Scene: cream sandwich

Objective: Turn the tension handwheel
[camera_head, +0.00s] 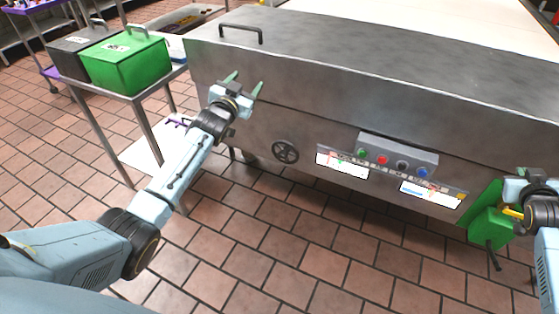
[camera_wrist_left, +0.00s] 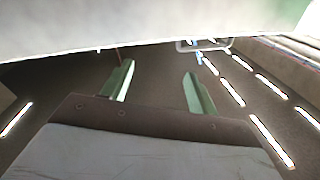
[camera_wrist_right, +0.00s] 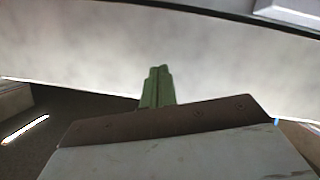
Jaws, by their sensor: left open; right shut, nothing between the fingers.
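The tension handwheel (camera_head: 285,152) is a small dark spoked wheel on the front face of the grey metal machine (camera_head: 330,110), left of the control box. My left gripper (camera_head: 246,84) is open and empty, up and to the left of the handwheel, near the machine's front. Its two green fingers stand apart in the left wrist view (camera_wrist_left: 160,82). My right gripper (camera_wrist_right: 158,86) is shut and empty, its green fingers together before a pale surface in the right wrist view. In the head view the right arm is at the right edge, far from the handwheel. Neither wrist view shows the handwheel.
A control box (camera_head: 398,155) with coloured buttons sits right of the handwheel, above white labels (camera_head: 342,165). A green part with a handle (camera_head: 490,228) is near my right arm. A green bin (camera_head: 125,62) stands on a table at left. The tiled floor in front is clear.

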